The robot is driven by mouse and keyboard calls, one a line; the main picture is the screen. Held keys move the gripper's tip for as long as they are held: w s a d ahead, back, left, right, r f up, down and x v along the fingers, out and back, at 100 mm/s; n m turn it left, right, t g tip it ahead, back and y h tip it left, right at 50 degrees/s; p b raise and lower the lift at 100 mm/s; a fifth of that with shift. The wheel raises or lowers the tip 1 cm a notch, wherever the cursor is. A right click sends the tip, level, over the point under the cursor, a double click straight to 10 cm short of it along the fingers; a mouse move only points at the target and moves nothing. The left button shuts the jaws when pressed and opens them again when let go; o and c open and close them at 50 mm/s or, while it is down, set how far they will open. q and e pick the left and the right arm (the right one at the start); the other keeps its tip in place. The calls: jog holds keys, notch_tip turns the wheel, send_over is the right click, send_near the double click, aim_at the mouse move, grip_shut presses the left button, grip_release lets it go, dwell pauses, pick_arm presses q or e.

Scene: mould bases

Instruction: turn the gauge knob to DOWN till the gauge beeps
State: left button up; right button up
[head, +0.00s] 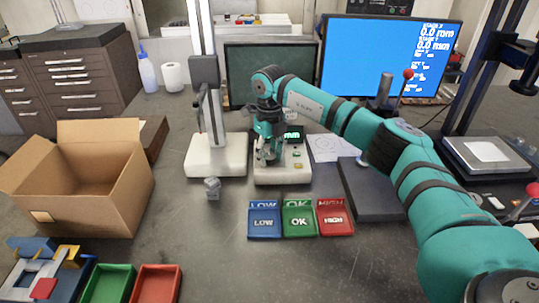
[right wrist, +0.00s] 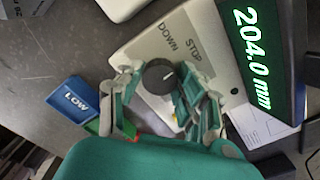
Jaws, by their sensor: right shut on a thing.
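The gauge (head: 290,179) has a pale base and stands at mid-table in the head view. Its display (right wrist: 250,60) reads 204.0 mm in green in the right wrist view. The round dark knob (right wrist: 159,77) sits on the gauge panel near the printed words DOWN (right wrist: 169,38) and STOP (right wrist: 194,52). A short white mark shows on the knob; I cannot tell exactly which word it points to. My right gripper (head: 268,152) is over the gauge, and its fingers (right wrist: 160,88) are shut around the knob from both sides. My left gripper is not in view.
Blue LOW (head: 265,222), green OK (head: 299,221) and red HIGH (head: 333,220) trays stand in front of the gauge. A small grey metal part (head: 212,188) lies left of them. A cardboard box (head: 85,180) is at left, a dark slab (head: 372,190) at right.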

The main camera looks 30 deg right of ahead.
aim_at(269, 156)
jog(key=n+b, duration=0.1)
jog(key=n, duration=0.5)
jog(key=shift+r+n, duration=0.1)
jog(key=shift+n, duration=0.2)
dwell(0.4)
jog(key=o, duration=1.1)
jog(key=shift+o, duration=0.2)
notch_tip(269, 156, up, 12)
